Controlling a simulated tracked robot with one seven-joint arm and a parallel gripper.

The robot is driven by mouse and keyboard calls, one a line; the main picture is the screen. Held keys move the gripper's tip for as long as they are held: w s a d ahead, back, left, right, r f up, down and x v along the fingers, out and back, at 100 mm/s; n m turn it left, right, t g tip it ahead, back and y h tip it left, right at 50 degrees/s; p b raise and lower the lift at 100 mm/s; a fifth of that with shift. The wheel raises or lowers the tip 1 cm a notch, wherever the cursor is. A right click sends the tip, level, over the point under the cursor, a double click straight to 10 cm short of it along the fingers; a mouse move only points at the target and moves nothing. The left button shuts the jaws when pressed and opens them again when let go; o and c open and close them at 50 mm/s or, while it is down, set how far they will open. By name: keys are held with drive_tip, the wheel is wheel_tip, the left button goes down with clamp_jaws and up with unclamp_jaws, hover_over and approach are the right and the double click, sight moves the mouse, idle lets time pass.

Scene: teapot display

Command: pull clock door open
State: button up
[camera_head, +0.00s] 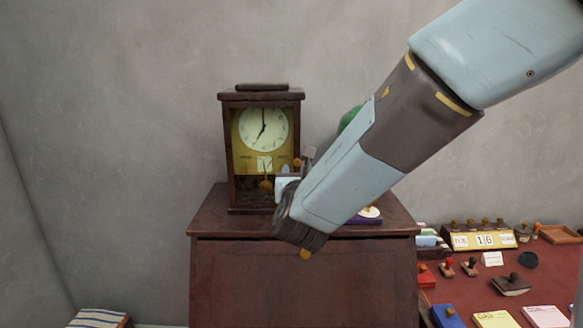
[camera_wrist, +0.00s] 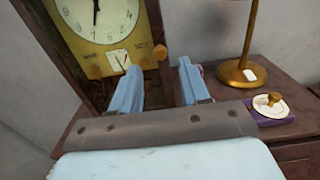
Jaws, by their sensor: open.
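The clock (camera_head: 262,97) is a dark wooden case standing upright on the cabinet, with a cream dial (camera_head: 263,130) and a pendulum low inside. Its front door looks shut. A small brass knob (camera_head: 297,163) shows at the right side of the front; it also shows in the wrist view (camera_wrist: 160,52). My gripper (camera_wrist: 158,70) is open and empty in front of the clock's lower right. In the wrist view the knob appears between the two blue fingertips, slightly beyond them; no contact shows. In the head view my gripper (camera_head: 296,168) partly covers the clock's right edge.
The dark red cabinet (camera_head: 215,215) carries the clock. A lamp with a brass stem and base (camera_wrist: 237,74) stands right of my fingers, with a purple box (camera_wrist: 262,119) beside it. A desk with stamps and a calendar (camera_head: 482,240) is at right. Left of the clock is clear.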

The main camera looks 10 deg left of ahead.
sight(297, 164)
drive_tip(key=shift+x, duration=2.1)
clamp_jaws()
